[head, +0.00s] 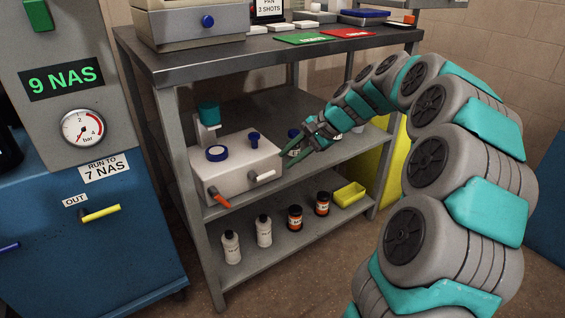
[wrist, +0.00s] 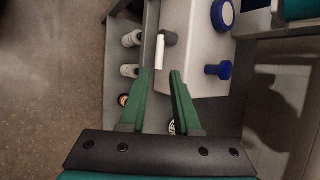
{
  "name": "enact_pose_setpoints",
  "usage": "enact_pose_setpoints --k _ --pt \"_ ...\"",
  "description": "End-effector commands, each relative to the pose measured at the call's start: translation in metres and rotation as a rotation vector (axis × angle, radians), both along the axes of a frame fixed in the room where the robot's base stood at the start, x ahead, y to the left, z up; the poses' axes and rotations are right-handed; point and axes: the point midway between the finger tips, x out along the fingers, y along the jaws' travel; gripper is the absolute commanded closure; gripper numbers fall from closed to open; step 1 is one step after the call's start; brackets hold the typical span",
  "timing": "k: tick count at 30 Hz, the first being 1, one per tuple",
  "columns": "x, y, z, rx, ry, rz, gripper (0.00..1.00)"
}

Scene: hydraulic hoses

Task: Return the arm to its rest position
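My arm (head: 430,160) reaches from the lower right of the head view up and over to the left, toward the shelf unit. My gripper (head: 292,158) is in front of the middle shelf, just right of a grey box-shaped unit (head: 235,168). In the wrist view its two green fingers (wrist: 161,75) stand apart with nothing between them. Beyond the fingertips are the grey unit (wrist: 195,60), its white-tipped handle (wrist: 159,52) and a blue knob (wrist: 218,70). I cannot tell whether the fingers touch anything.
The lower shelf holds white bottles (head: 264,230), dark orange-labelled jars (head: 295,217) and a yellow bin (head: 349,194). A metal worktop (head: 200,68) lies above. Floor (head: 320,280) in front is clear.

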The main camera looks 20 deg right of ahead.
Motion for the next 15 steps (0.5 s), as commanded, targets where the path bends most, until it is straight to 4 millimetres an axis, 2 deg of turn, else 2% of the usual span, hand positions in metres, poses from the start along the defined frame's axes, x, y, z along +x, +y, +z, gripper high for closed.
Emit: enact_pose_setpoints --k 11,15 --pt "-0.001 0.001 0.0 -0.001 0.001 0.002 0.69" --pt "-0.014 0.015 0.004 -0.022 0.0 0.052 0.69"
